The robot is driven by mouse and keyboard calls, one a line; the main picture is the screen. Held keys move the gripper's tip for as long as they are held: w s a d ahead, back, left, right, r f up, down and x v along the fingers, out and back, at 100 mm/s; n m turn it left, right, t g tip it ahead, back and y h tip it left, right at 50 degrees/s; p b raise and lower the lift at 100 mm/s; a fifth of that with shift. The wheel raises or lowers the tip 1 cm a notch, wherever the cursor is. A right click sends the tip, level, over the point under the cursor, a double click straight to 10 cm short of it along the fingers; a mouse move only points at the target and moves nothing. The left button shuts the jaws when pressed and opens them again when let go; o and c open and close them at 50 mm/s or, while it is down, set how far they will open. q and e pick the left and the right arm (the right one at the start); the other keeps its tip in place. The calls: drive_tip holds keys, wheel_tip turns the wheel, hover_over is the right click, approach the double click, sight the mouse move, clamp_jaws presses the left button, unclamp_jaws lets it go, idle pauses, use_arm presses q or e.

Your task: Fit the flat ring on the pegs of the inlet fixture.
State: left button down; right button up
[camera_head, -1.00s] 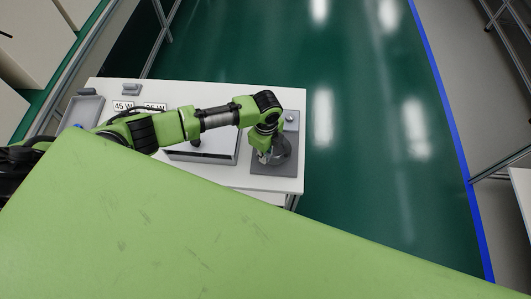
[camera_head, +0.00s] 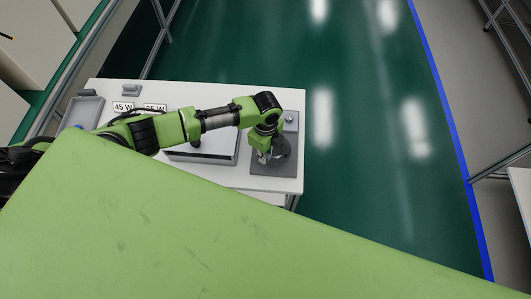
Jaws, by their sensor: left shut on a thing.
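My left gripper (camera_head: 264,157) is at the right end of the white table, over the grey inlet fixture (camera_head: 287,169). It is shut on the flat ring (camera_head: 281,152), a grey disc-like piece that shows partly beside the fingers. The ring is over the fixture's base plate; whether it touches the pegs I cannot tell. The wrist hides part of the ring and the fixture. A small round knob (camera_head: 290,119) shows on the fixture's far end. My right gripper is not in view.
A grey box-like tray (camera_head: 215,159) stands left of the fixture on the white table (camera_head: 200,93). Green floor is clear beyond the table.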

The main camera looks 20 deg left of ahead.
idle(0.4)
use_arm(q)
drive_tip(key=shift+f, duration=0.35)
drive_tip(key=shift+r, duration=0.1)
idle(0.3)
drive_tip(key=shift+r+p, duration=0.3)
drive_tip(key=shift+p, duration=0.1)
